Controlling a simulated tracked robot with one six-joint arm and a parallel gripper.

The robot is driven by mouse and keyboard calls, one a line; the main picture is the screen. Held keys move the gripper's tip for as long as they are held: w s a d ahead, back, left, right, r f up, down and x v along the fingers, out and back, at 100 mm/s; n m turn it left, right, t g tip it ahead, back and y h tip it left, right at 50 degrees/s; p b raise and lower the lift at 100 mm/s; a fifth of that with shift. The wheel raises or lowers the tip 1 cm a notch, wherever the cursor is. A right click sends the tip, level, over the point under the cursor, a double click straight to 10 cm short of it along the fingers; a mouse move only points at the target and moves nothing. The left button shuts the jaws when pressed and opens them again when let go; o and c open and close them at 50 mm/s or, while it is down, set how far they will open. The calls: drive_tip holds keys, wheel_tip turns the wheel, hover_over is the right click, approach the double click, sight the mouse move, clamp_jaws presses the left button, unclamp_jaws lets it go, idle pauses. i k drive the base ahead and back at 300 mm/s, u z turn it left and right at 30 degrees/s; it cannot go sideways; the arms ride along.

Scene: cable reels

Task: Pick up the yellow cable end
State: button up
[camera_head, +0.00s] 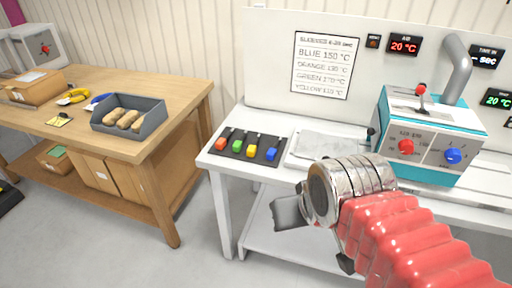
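A coiled yellow cable (73,96) lies on the wooden table at the left, beside a blue one (100,100). Its ends are too small to make out. A small yellow piece (251,150) sits in a black tray on the white bench, between a green and a blue piece. I cannot tell which of these is the yellow cable end. My gripper (304,236) is in front of the white bench, below and right of the black tray, well apart from both yellow things. The silver wrist partly hides it, so its opening is unclear. No held object shows.
A grey bin (129,116) with several brown pieces stands near the wooden table's (170,84) front edge. Cardboard boxes fill its lower shelf. A teal-and-white machine (430,137) with red and blue knobs stands on the white bench (222,160). Open floor lies between table and bench.

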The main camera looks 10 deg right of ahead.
sight(251, 151)
drive_tip(key=z, duration=0.55)
drive_tip(key=i, duration=0.65)
drive_tip(key=u, duration=2.4)
